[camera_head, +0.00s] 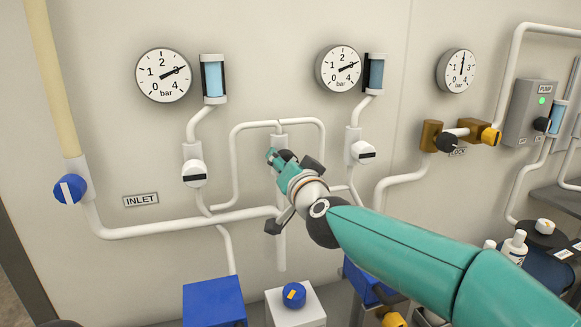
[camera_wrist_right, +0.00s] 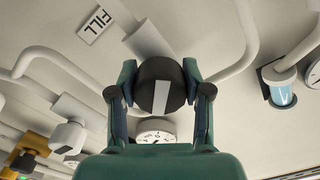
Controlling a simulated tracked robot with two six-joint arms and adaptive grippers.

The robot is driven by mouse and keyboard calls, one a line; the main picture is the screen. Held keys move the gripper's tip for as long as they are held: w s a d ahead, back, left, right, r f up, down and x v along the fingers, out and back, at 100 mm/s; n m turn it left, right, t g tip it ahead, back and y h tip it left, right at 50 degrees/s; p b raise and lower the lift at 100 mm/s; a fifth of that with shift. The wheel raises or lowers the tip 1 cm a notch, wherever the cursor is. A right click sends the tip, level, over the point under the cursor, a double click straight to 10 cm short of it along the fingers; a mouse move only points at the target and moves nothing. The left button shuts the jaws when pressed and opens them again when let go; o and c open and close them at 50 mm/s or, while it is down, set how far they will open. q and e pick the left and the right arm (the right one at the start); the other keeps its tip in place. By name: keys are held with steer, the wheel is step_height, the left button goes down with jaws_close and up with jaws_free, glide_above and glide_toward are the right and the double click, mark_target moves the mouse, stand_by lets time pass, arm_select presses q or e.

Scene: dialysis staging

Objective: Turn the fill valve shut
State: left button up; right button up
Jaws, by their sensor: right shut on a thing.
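The fill valve's knob (camera_wrist_right: 175,92) is a round black cap with a white stripe, close to the FILL label (camera_wrist_right: 96,24) in the right wrist view. The stripe runs nearly upright in that view, slightly tilted. My right gripper (camera_wrist_right: 160,80) has its two fingers on opposite sides of the knob and is shut on it. In the head view my right gripper (camera_head: 290,180) reaches the wall pipes between two white-capped valves, and it mostly hides the knob and the FILL label. My left gripper is not in view.
White pipes (camera_head: 180,228) run along the wall around my right gripper. A white-capped valve (camera_head: 194,173) and another (camera_head: 362,151) flank it. A blue knob (camera_head: 69,189) is at far left, near the INLET label (camera_head: 141,199). Blue boxes (camera_head: 213,303) stand below.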

steer(key=m, duration=0.3)
steer(key=m+b, duration=0.1)
steer(key=shift+w+d+r+m, duration=0.1)
steer(key=shift+d+r+m, duration=0.2)
steer(key=shift+m, duration=0.1)
steer(key=m+b, duration=0.1)
steer(key=m, duration=0.3)
steer(key=shift+m, duration=0.4)
steer(key=shift+f, duration=0.1)
steer(key=o, duration=1.2)
steer(key=shift+w+d+f, duration=0.1)
steer(key=shift+w, duration=0.05)
steer(key=shift+c, duration=0.2)
steer(key=shift+a, duration=0.25)
